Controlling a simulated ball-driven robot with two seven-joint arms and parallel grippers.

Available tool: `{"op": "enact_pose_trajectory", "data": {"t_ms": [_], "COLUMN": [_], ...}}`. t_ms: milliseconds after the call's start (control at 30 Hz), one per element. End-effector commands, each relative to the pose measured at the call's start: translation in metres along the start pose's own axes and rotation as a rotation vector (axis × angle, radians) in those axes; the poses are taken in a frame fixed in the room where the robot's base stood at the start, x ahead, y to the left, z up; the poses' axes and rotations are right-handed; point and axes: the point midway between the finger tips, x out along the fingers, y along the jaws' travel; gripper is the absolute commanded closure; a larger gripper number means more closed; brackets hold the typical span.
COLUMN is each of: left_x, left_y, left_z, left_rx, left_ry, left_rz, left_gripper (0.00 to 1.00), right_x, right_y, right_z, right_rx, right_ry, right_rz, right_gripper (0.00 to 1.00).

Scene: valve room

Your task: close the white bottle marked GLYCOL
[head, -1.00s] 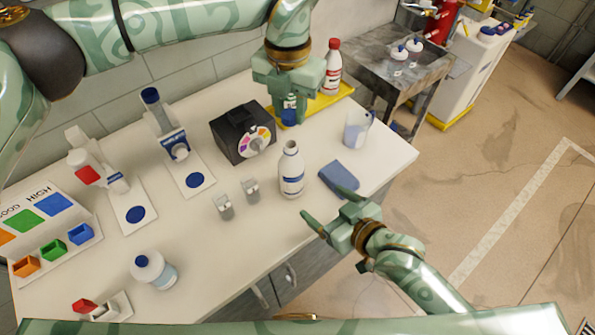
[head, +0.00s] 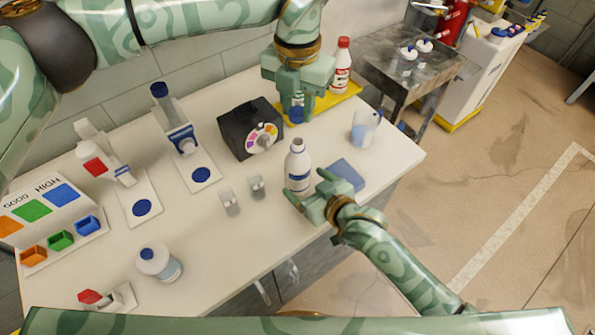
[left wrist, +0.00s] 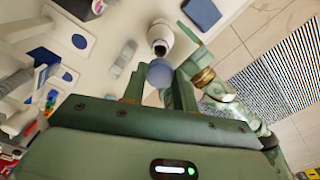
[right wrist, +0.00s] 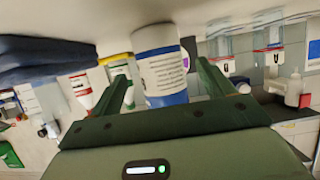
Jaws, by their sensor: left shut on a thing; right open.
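A white bottle (head: 298,160) with a blue band stands upright on the table, its mouth uncovered; its lettering is too small to read. My left gripper (head: 296,107) is shut on a blue cap (head: 295,116), held behind and above the bottle. The left wrist view shows the cap (left wrist: 160,73) between the fingers and the open bottle mouth (left wrist: 160,46) beyond it. My right gripper (head: 305,185) is open low at the bottle's near side. In the right wrist view the bottle (right wrist: 160,65) stands between its spread fingers; contact cannot be told.
A blue cloth (head: 346,174) and a clear beaker (head: 364,128) lie to the right. A black dial box (head: 250,130) and two small grey blocks (head: 257,187) stand to the left. A red-capped bottle (head: 342,65) is behind.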

Motion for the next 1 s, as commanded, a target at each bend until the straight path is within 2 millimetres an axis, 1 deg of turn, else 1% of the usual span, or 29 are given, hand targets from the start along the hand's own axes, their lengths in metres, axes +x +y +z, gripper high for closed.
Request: {"op": "enact_pose_trajectory", "data": {"t_ms": [33,100,200,333,600,667,700,767,800,833,867,933,1000], "left_x": [0.000,0.000,0.000,0.000,0.000,0.000,0.000,0.000,0.000,0.000,0.000,0.002,0.010], "left_y": [0.000,0.000,0.000,0.000,0.000,0.000,0.000,0.000,0.000,0.000,0.000,0.000,0.000], "left_z": [0.000,0.000,0.000,0.000,0.000,0.000,0.000,0.000,0.000,0.000,0.000,0.000,-0.001], "left_rx": [0.000,0.000,0.000,0.000,0.000,0.000,0.000,0.000,0.000,0.000,0.000,0.000,0.000], "left_ry": [0.000,0.000,0.000,0.000,0.000,0.000,0.000,0.000,0.000,0.000,0.000,0.001,0.003], "left_rz": [0.000,0.000,0.000,0.000,0.000,0.000,0.000,0.000,0.000,0.000,0.000,0.000,0.000], "left_gripper": [0.92,0.92,0.92,0.92,0.92,0.92,0.92,0.92,0.92,0.92,0.92,0.92,0.92], "right_x": [0.008,0.016,0.024,0.029,0.030,0.029,0.029,0.029,0.029,0.029,0.029,0.029,0.029], "right_y": [0.000,0.000,0.000,0.000,0.000,0.000,0.000,0.000,0.000,0.000,0.000,0.000,0.000], "right_z": [-0.001,0.000,0.000,0.000,0.000,0.000,0.000,0.000,0.000,0.000,0.000,0.000,0.000], "right_rx": [-0.001,-0.001,-0.001,-0.001,-0.001,-0.001,-0.001,-0.001,-0.001,-0.001,-0.001,-0.001,-0.001], "right_ry": [0.000,0.000,-0.001,0.000,0.000,0.000,0.000,0.000,0.000,0.000,0.000,0.000,0.000], "right_rz": [0.000,0.000,0.000,0.000,0.000,0.000,0.000,0.000,0.000,0.000,0.000,0.000,0.000], "right_gripper": [0.19,0.19,0.19,0.19,0.19,0.36,0.47,0.64,0.75,0.83,0.86,0.86,0.86]}}
